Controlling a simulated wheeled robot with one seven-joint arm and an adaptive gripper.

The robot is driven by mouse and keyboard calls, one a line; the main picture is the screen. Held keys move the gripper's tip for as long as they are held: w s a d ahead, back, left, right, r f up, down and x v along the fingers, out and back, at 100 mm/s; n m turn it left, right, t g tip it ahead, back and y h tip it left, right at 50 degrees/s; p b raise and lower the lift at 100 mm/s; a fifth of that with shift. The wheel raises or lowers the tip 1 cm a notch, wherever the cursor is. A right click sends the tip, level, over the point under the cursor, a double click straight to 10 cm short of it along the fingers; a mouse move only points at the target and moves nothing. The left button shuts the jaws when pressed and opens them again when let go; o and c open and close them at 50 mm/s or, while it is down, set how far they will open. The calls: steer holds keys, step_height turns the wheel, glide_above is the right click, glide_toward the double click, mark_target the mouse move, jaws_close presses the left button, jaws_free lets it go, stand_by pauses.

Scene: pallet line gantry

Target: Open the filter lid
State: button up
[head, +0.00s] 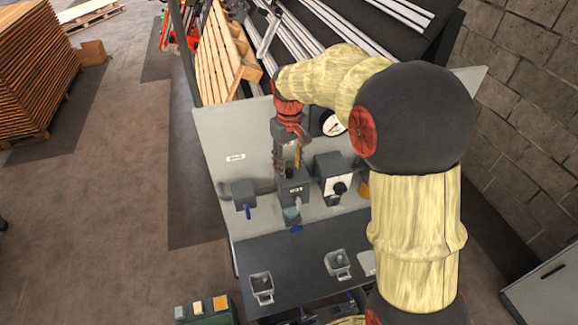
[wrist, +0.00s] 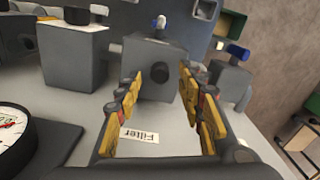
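The filter box (wrist: 140,97) is a grey block on the upright panel, with a round black knob (wrist: 160,75) on its face. A white label reading "Filter" (wrist: 140,136) is beside it, upside down in the wrist view. The lid's edge cannot be told apart from the box, and I see no gap. My gripper (wrist: 161,76) is open, its yellow fingers on either side of the knob in the picture. Contact with the box cannot be told. In the head view my gripper (head: 289,163) hangs in front of the panel, partly hiding the box (head: 294,191).
A box with a blue handle (head: 243,194) is left of the filter box in the head view. A white-faced box with a black knob (head: 334,172) and a gauge (head: 333,122) are on the right. A dark shelf (head: 303,263) below bears small grey holders.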

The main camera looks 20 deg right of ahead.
steer(key=shift+w+f, duration=0.2)
steer(key=shift+f, duration=0.75)
steer(key=shift+s, duration=0.15)
steer(key=shift+c, duration=0.2)
jaws_close()
